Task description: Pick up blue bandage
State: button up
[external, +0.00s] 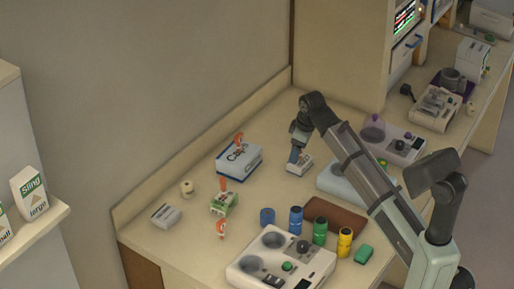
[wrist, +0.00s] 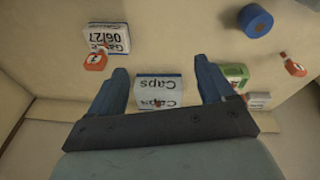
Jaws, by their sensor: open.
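The blue bandage looks like a short blue roll (external: 267,216) standing on the counter, left of a taller blue bottle in the external view. In the wrist view a blue roll (wrist: 255,21) with a dark core lies at the upper right, outside the fingers. My gripper (external: 295,156) is over the counter, behind and to the right of the roll, close to a small white box. In the wrist view my gripper (wrist: 160,65) has its two blue fingers spread, with nothing held between them. I cannot tell its height above the counter.
A Caps box (external: 240,161), a green box (external: 223,203) and small orange-topped items stand nearby. Blue (external: 295,220), green (external: 320,231) and yellow (external: 345,242) bottles stand right of the roll. A white device (external: 280,262) sits in front.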

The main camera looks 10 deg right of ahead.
jog(key=n+g, duration=0.2)
send_near(267, 213)
jog(key=f, duration=0.5)
jog(key=shift+w+a+f, duration=0.15)
jog(key=shift+w+a, duration=0.1)
jog(key=shift+a, duration=0.1)
jog(key=shift+s+a+f, duration=0.1)
jog(key=shift+f, duration=1.2)
jog(key=shift+a+f, duration=0.1)
jog(key=shift+f, duration=1.2)
jog(key=c, duration=1.1)
jog(key=shift+r, duration=0.1)
jog(key=shift+c, duration=0.2)
